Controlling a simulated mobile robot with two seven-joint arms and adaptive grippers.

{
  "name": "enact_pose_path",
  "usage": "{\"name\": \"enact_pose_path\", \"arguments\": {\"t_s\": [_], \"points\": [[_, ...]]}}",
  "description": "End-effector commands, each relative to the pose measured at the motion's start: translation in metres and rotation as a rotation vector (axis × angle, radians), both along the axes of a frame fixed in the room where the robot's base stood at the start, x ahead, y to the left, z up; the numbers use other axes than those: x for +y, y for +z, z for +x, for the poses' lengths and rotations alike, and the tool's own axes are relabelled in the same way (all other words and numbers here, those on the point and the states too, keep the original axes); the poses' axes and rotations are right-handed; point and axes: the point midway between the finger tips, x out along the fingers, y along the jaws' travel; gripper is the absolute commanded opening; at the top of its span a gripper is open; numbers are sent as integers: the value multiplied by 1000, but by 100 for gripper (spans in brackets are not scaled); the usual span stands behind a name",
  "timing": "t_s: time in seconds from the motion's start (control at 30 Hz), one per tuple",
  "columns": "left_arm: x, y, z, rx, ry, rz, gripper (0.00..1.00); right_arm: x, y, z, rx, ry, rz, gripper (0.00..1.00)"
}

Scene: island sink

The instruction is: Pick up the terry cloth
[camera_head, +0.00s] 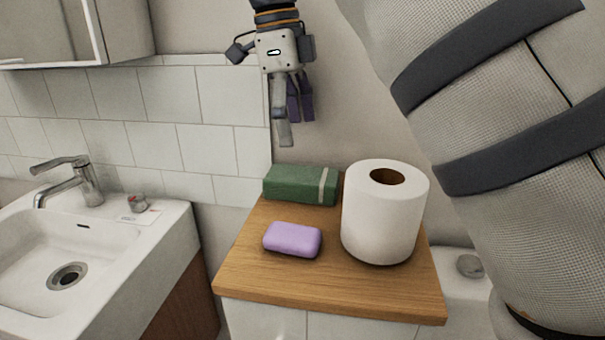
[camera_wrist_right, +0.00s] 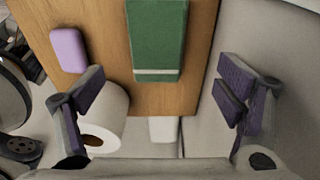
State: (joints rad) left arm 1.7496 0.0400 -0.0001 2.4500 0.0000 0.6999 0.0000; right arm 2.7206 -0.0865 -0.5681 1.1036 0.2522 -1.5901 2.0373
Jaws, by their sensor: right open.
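The terry cloth (camera_head: 300,185) is a green folded block with a pale stripe near its right end. It lies at the back of a wooden cabinet top (camera_head: 325,294), behind a lilac soap bar and left of a toilet roll. My right gripper (camera_head: 290,125) is above the cloth, apart from it, with fingers pointing down. In the right wrist view the cloth (camera_wrist_right: 157,38) shows ahead, between and beyond the open, empty fingers (camera_wrist_right: 160,110). My left gripper is not in view.
The lilac soap (camera_head: 292,240) and the white toilet roll (camera_head: 383,212) stand close by on the cabinet top. A wall is right behind the cloth. A white sink (camera_head: 50,240) with a metal tap (camera_head: 72,180) is at the left.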

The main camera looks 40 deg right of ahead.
Motion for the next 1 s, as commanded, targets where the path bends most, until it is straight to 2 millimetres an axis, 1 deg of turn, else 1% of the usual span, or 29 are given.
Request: {"name": "enact_pose_path", "arguments": {"t_s": [0.03, 0.1, 0.27, 0.4, 0.5, 0.6, 0.73, 0.77, 0.8, 0.87, 0.9, 0.97, 1.0], "points": [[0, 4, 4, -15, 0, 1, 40, -1, -6, -4, -5, -1, 1, 86], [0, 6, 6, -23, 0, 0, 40, -2, -20, -5, -6, -1, 2, 86], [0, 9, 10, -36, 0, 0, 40, -4, -41, -7, -5, 0, 1, 86], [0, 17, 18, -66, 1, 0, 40, -4, -67, -12, -7, -1, 2, 86], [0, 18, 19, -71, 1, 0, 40, -6, -83, -13, -7, 0, 0, 86], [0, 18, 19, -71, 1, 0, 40, -6, -89, -13, -8, 1, 0, 86], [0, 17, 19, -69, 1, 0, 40, -6, -90, -12, -6, 1, -1, 86], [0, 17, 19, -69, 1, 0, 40, -6, -90, -12, -6, 1, -1, 84], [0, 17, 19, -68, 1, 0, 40, -6, -90, -12, -6, 1, -1, 74], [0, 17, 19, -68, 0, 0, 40, -6, -90, -12, -5, 0, 0, 61], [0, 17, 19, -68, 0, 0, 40, -6, -90, -12, -5, 0, 0, 52], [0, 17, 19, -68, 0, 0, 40, -6, -90, -12, -5, 0, 0, 38], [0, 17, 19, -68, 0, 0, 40, -6, -90, -12, -5, 0, 0, 35]]}}
